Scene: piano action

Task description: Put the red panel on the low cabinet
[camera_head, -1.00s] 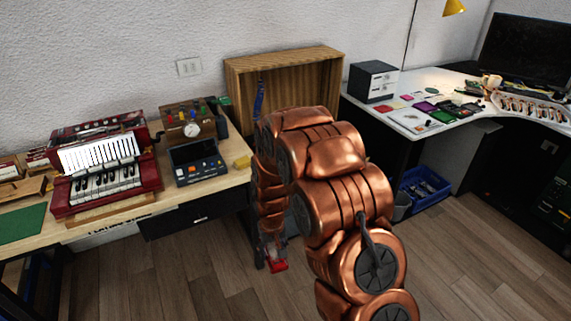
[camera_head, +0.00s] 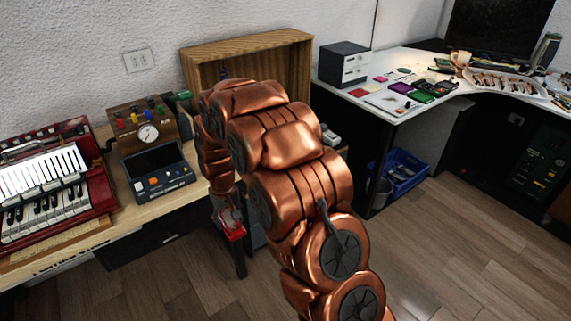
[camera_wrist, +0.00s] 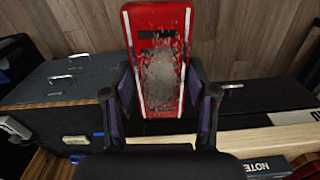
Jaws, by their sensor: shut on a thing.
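The red panel (camera_wrist: 160,19) is a flat red piece with white edge lines and a worn grey middle. It stands between the two fingers of my gripper (camera_wrist: 160,88) in the wrist view, and they are shut on it. In the head view the red panel (camera_head: 235,233) shows small below my gripper (camera_head: 230,213), beside the workbench's right end. A low dark grey cabinet (camera_wrist: 72,88) with drawer handles lies at the left of the wrist view. In the head view my arm hides most of the area behind the gripper.
The wooden workbench (camera_head: 150,218) at left carries a red keyboard instrument (camera_head: 50,185) and a dark device (camera_head: 157,172). An open wooden case (camera_head: 248,50) stands behind my arm. A white desk (camera_head: 400,70) is at right, with a blue bin (camera_head: 405,170) below. Floor is clear at lower right.

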